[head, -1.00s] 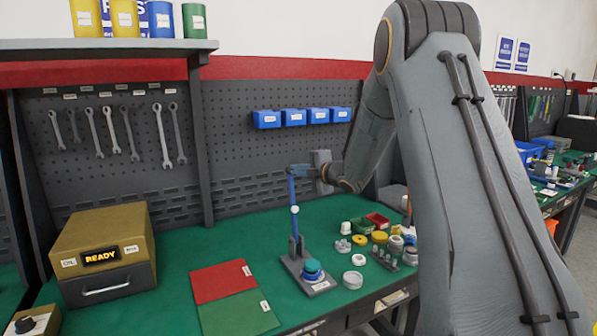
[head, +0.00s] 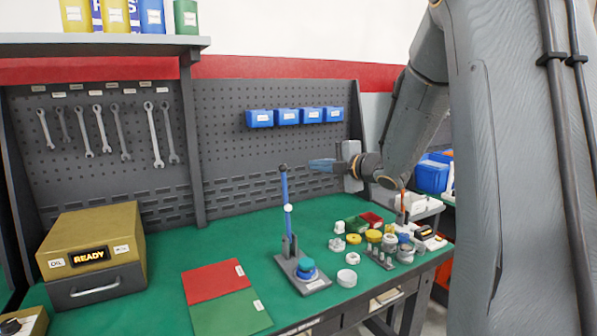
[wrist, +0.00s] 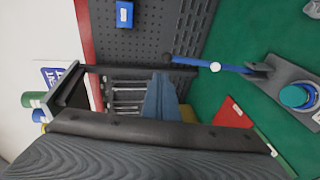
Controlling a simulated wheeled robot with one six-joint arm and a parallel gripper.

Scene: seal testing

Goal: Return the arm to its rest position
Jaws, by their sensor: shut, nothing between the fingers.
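My gripper (head: 322,165) is shut and empty in the head view. It is held in the air above the green workbench, to the right of the upright blue lever of the test stand (head: 302,274) and apart from it. My grey arm comes in from the right side. In the wrist view the blue closed fingers of my gripper (wrist: 160,97) show in the middle, and the test stand (wrist: 272,92) with its blue lever lies to the right.
Several small parts, cups and rings (head: 385,242) stand right of the stand. A red and green mat (head: 215,281) lies left of it. A yellow box reading READY (head: 93,225) stands at the left. Blue bins (head: 286,117) hang on the pegboard behind.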

